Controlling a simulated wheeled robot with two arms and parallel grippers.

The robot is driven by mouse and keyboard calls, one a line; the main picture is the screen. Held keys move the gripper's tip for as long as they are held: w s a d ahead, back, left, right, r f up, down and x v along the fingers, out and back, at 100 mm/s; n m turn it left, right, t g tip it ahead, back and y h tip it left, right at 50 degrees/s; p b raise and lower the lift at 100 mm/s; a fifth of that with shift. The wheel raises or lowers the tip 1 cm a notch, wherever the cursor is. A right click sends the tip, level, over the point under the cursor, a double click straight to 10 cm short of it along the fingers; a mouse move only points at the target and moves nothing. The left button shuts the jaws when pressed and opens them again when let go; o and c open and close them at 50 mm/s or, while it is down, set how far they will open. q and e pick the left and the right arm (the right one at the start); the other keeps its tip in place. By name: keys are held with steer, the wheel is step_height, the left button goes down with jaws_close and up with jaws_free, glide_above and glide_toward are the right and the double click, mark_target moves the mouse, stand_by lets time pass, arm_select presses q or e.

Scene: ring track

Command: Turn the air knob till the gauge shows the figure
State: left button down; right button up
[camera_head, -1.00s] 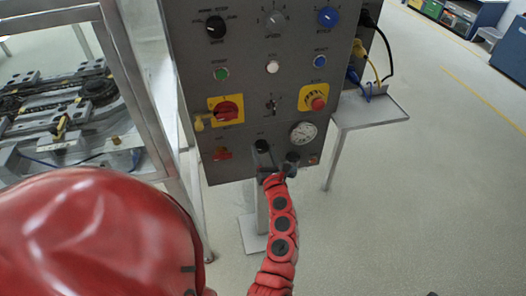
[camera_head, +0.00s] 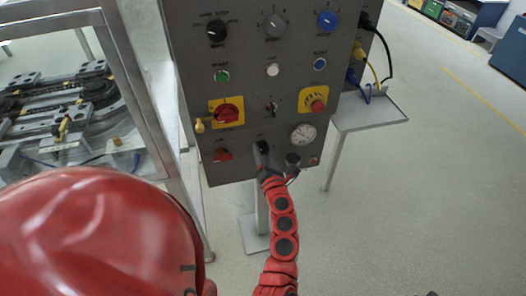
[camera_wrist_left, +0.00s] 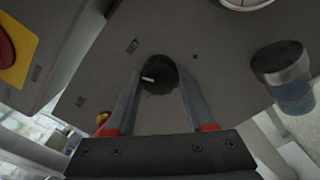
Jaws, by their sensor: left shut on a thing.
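The black air knob (camera_wrist_left: 158,76) with a white pointer mark sits on the grey panel (camera_head: 240,100). In the head view the knob (camera_head: 263,146) is partly hidden by my gripper. My left gripper (camera_head: 264,166) reaches it from below. In the left wrist view the gripper (camera_wrist_left: 160,90) has one finger on each side of the knob and is shut on it. The round white gauge (camera_head: 303,134) is to the right of the knob; its figures are too small to read. Only the gauge's lower rim (camera_wrist_left: 246,3) shows in the left wrist view. My right gripper is not in view.
A dark cylindrical fitting (camera_head: 292,160) sits just right of the gripper. A red emergency button (camera_head: 317,105) and a red rotary switch (camera_head: 228,113) are above. A metal frame (camera_head: 150,110) stands left; a small shelf (camera_head: 370,112) stands right.

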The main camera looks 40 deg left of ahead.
arm_select(q)
steer(key=m+p, duration=0.2)
steer(key=m, duration=0.2)
steer(key=shift+r+m, duration=0.15)
steer(key=shift+m, duration=0.15)
steer(key=m+p, duration=0.3)
steer(key=m, duration=0.2)
steer(key=shift+r+m, duration=0.1)
steer(key=shift+m, duration=0.2)
steer(key=m+p, duration=0.4)
steer(key=m, duration=0.1)
steer(key=shift+m+p, duration=1.65)
steer(key=shift+m, duration=0.75)
steer(key=shift+c, duration=1.3)
jaws_free()
